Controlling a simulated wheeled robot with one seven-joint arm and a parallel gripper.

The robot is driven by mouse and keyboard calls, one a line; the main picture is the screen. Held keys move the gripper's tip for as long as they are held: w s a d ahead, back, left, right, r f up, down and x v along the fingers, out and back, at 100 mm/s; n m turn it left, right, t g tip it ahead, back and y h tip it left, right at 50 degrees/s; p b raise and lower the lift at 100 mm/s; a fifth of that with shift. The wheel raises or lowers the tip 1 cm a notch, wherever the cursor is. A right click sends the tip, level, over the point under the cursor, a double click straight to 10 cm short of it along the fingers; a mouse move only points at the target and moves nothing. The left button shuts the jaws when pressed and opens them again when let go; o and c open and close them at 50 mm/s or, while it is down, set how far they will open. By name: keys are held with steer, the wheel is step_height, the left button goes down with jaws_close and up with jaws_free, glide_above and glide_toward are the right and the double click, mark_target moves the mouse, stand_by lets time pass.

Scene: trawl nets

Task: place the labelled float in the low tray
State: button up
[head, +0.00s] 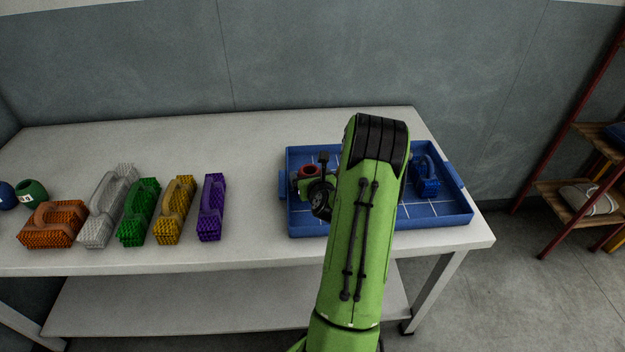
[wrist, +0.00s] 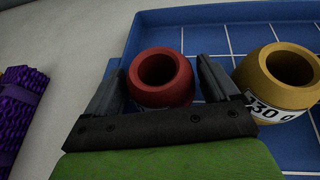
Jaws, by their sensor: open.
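The low blue tray (head: 425,213) with white grid lines lies on the right of the table. A red float (wrist: 163,78) with a round hole in its top sits in the tray near its left wall; its rim also shows in the head view (head: 308,170). My gripper (wrist: 162,88) is open, its fingers on either side of the red float; I cannot tell if they touch it. A yellow float (wrist: 280,80) with a white label, partly read as "30 g", sits to the right in the tray. My arm hides it in the head view.
Orange (head: 54,224), grey (head: 108,206), green (head: 139,212), yellow (head: 175,210) and purple (head: 211,207) net bundles line the table's left. Green (head: 32,193) and blue (head: 7,196) floats stand farther left. A blue net bundle (head: 425,177) is in the tray.

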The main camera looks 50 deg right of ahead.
steer(key=b+v, duration=0.1)
steer(key=v, duration=0.8)
steer(key=shift+s, duration=0.1)
steer(key=b, duration=0.3)
steer(key=shift+s+a+r+b, duration=0.3)
steer(key=shift+s+r+b, duration=0.05)
steer(key=shift+s, duration=0.05)
steer(key=w+a+r+n+g+y+b, duration=0.1)
steer(key=w+a+n+y, duration=0.15)
steer(key=a+n, duration=0.75)
steer(key=w+a+r+n+g+y+b, duration=0.15)
steer(key=a+n+y, duration=0.25)
steer(key=a+n, duration=0.65)
steer(key=s+a+r+n+g+y, duration=0.1)
steer(key=s+a+r+n, duration=0.1)
steer(key=s+a+n, duration=0.75)
steer(key=s+a+r+n+g+y, duration=0.15)
steer(key=s+a+n, duration=0.3)
steer(key=n, duration=0.95)
step_height(320, 180, up, 18)
steer(key=p, duration=1.8)
steer(key=shift+d+r, duration=0.2)
steer(key=shift+d, duration=0.05)
